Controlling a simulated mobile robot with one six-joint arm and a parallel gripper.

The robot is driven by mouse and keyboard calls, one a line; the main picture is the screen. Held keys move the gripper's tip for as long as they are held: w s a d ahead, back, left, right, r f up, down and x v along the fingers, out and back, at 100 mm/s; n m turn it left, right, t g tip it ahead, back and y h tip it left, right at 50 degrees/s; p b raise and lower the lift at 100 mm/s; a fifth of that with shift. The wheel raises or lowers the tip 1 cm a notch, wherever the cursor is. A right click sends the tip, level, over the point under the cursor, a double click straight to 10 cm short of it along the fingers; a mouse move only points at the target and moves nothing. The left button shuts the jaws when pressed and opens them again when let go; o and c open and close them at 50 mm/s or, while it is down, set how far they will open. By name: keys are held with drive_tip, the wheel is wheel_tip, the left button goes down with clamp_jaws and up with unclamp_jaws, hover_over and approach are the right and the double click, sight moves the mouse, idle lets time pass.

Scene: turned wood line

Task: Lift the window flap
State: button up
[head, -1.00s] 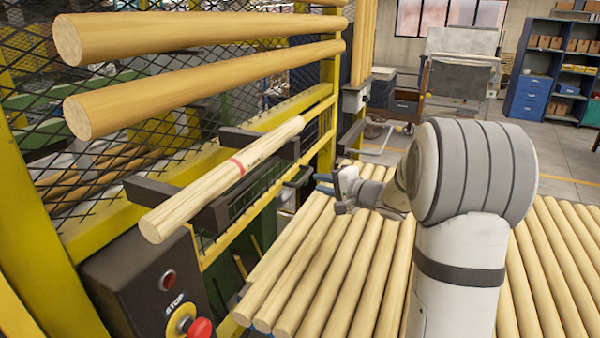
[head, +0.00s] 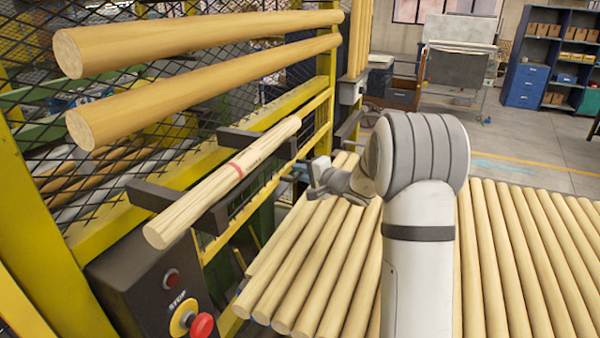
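The yellow guard frame (head: 110,232) with black mesh stands at the left. I cannot clearly make out a separate window flap; a small barred opening (head: 243,200) shows low in the frame, partly hidden behind a pale dowel and its brackets. My gripper (head: 291,173) is small in the view, pointing left at the frame just right of this opening. Whether its fingers touch anything, or are open or shut, is too small to tell.
The pale dowel (head: 215,190) with a red band rests on two dark brackets (head: 150,195). Two thick dowels (head: 200,90) run above it. A stop-button box (head: 140,285) is at lower left. Many dowels (head: 520,260) lie below my arm. Open floor (head: 520,140) lies behind.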

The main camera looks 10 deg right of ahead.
clamp_jaws()
drive_tip(key=shift+a+r, duration=0.1)
drive_tip(key=shift+a, duration=0.05)
